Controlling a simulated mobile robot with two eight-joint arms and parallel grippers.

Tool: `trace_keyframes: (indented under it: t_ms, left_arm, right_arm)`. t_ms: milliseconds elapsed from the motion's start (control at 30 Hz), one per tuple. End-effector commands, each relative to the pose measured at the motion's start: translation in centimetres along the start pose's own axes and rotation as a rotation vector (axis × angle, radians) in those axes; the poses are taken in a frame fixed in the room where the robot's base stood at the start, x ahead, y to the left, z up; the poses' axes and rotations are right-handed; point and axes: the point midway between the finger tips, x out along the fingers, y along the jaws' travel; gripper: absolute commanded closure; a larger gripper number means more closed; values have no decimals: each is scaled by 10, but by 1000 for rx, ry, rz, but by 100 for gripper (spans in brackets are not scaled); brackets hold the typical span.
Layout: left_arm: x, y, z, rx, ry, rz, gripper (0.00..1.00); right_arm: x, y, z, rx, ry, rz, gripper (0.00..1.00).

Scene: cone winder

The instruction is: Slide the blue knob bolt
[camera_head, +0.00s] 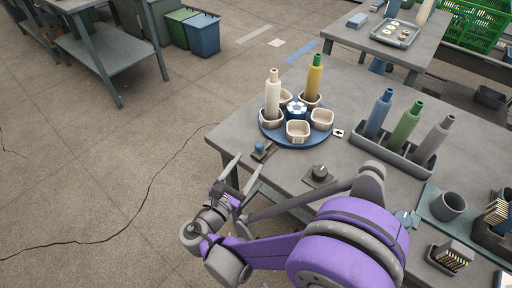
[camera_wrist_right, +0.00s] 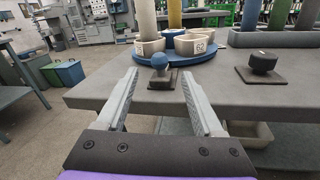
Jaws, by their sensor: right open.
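The blue knob bolt (camera_head: 259,147) sits on a small dark base near the left front edge of the grey table, just in front of the round blue turntable (camera_head: 271,132). In the right wrist view the blue knob (camera_wrist_right: 159,61) shows ahead, between the fingers and beyond their tips. My right gripper (camera_head: 246,169) is open and empty, short of the knob and apart from it. It also shows in the right wrist view (camera_wrist_right: 160,85). My left gripper is not in view.
Cups and two tall cones stand on the turntable. A black knob on a plate (camera_head: 319,173) sits to the right on the table (camera_head: 222,136). A grey rack (camera_head: 392,157) holds blue, green and grey cones. The floor left of the table is clear.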

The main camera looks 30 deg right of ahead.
Motion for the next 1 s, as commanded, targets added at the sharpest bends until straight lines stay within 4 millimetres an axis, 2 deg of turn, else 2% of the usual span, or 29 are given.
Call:
trace_keyframes:
  t_ms: [200, 400, 567, 833, 1000]
  left_arm:
    - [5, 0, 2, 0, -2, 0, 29]
    - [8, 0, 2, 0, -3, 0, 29]
    - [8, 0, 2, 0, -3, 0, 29]
    - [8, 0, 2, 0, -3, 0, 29]
    - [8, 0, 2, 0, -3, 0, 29]
  right_arm:
    - [45, -1, -1, 1, 0, -5, 31]
    - [72, -1, -1, 1, 1, -4, 31]
    - [81, 0, -1, 2, 2, -2, 31]
    - [82, 0, -1, 2, 2, -1, 31]
    - [82, 0, -1, 2, 2, 0, 62]
